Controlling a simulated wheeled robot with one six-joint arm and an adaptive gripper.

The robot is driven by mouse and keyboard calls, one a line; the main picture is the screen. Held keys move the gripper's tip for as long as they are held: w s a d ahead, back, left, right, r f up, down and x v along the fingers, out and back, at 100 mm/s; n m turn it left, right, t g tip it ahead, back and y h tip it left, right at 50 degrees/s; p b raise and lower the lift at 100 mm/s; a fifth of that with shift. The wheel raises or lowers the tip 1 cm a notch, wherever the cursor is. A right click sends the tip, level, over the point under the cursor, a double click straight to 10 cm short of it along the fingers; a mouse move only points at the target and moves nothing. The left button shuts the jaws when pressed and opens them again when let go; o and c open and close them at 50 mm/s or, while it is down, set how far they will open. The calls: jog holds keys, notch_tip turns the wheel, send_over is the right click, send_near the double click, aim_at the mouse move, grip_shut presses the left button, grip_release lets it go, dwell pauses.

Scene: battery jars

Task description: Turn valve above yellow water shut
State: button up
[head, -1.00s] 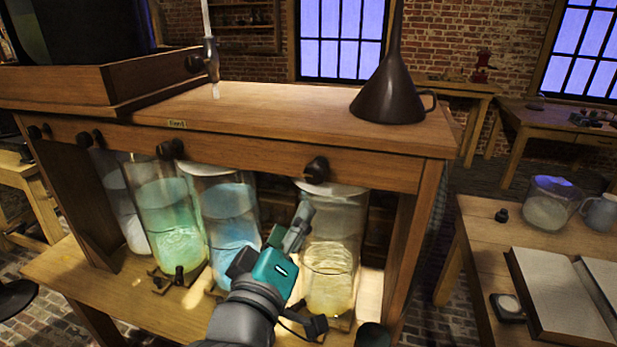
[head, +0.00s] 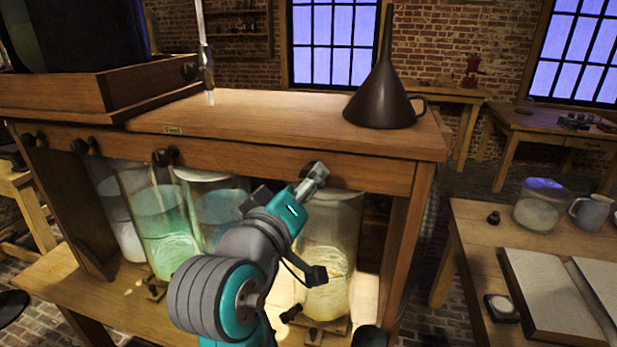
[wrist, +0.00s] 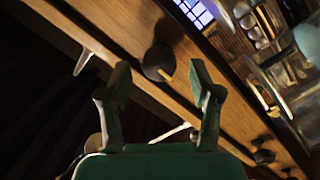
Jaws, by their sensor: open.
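The jar with yellow water (head: 327,275) stands under the wooden bench's right part in the head view. A dark round valve knob sits on the front rail above it. In the head view my gripper (head: 316,178) is up at this knob and hides part of it. In the wrist view the knob (wrist: 158,62) shows between and a little beyond the two open fingers of my gripper (wrist: 160,82). No contact shows. A small yellow mark is on the knob's edge.
More knobs (head: 165,157) line the rail above the green-water jar (head: 163,235) and blue-water jar (head: 222,205). A dark funnel (head: 385,100) stands on the bench top (head: 270,115). A side table with an open book (head: 545,290) is at right.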

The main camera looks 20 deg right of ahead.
jog(key=shift+x, duration=1.4)
jog(key=c, duration=1.1)
jog(key=shift+c, duration=0.2)
